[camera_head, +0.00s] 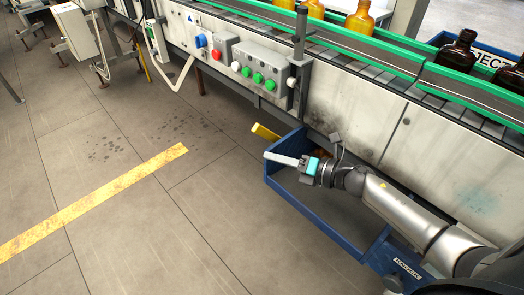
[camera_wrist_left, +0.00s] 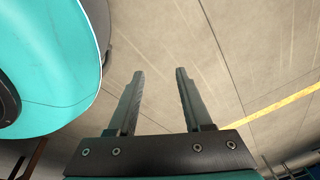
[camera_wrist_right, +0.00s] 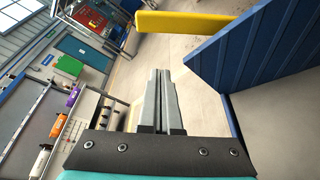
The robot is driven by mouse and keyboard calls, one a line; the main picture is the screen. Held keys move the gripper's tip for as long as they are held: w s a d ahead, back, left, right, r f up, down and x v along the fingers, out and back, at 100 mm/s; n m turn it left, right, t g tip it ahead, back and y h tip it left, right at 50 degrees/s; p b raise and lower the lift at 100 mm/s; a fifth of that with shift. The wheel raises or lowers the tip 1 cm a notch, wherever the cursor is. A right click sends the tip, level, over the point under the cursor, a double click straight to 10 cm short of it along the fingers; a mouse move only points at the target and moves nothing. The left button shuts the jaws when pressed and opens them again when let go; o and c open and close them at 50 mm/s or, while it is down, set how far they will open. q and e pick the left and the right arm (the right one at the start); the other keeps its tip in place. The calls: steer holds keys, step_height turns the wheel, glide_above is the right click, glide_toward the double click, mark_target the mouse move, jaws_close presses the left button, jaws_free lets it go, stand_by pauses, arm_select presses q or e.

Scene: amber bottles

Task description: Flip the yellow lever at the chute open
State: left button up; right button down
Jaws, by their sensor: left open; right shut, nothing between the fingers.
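The yellow lever (camera_head: 266,132) sticks out at the upper left corner of the blue chute (camera_head: 318,214) below the conveyor. In the right wrist view the lever (camera_wrist_right: 183,24) is a yellow bar across the top, beside the blue chute wall (camera_wrist_right: 250,50). My right gripper (camera_head: 268,156) is shut and empty. It reaches over the chute with its fingertips just short of the lever, apart from it. In the right wrist view its fingers (camera_wrist_right: 160,72) are together below the lever. My left gripper (camera_wrist_left: 160,72) is open and empty above bare floor, out of the head view.
The conveyor (camera_head: 380,115) with a green rail carries amber and dark bottles (camera_head: 458,48). A button panel (camera_head: 255,72) is on its side. A blue reject bin (camera_head: 490,52) stands at the upper right. Open floor with a yellow stripe (camera_head: 100,200) lies left.

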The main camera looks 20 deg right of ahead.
arm_select(q)
steer(key=shift+s+d+r, duration=0.1)
steer(key=shift+s+d, duration=1)
steer(key=shift+s, duration=0.05)
arm_select(e)
steer(key=v, duration=0.4)
steer(key=shift+s, duration=0.2)
arm_select(q)
steer(key=shift+a, duration=0.2)
